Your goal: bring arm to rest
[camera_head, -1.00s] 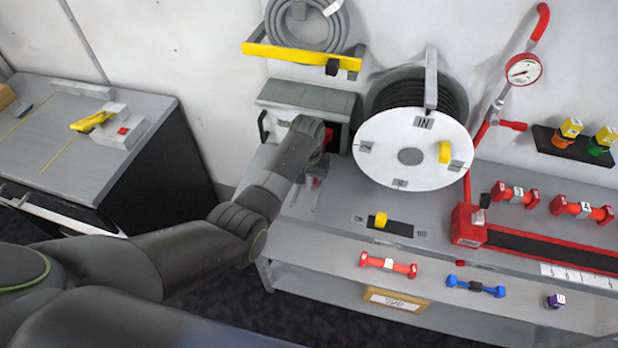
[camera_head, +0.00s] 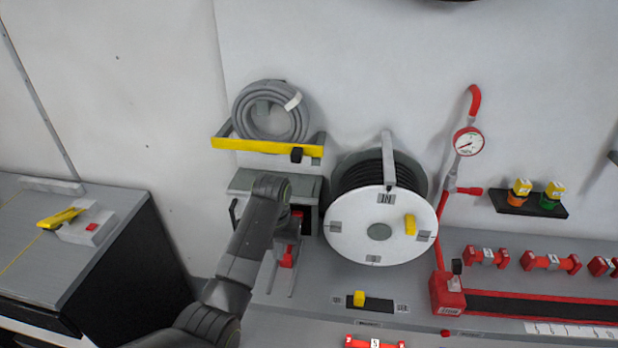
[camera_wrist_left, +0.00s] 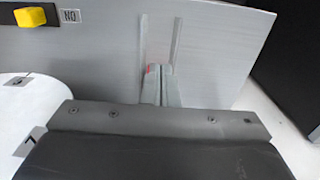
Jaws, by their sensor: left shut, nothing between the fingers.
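My left arm (camera_head: 247,245) comes up from the lower left in the head view. Its dark wrist is raised in front of the grey box (camera_head: 245,182) on the bench, left of the white-faced hose reel (camera_head: 345,235). My left gripper (camera_wrist_left: 162,69) shows in the left wrist view with its grey fingers together and empty. They are over the grey bench top, near two thin parallel rails (camera_wrist_left: 175,40). A little red shows beside one fingertip. In the head view, a red piece (camera_head: 287,257) sits between the rails, below the wrist. My right gripper is not in view.
A yellow-fronted bracket (camera_head: 250,146) with a coiled grey hose (camera_head: 244,112) hangs above the wrist. A grey cabinet (camera_head: 40,265) stands at the left. Red fittings (camera_head: 486,257) and a gauge (camera_head: 467,142) are at the right. The wall left of the arm is clear.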

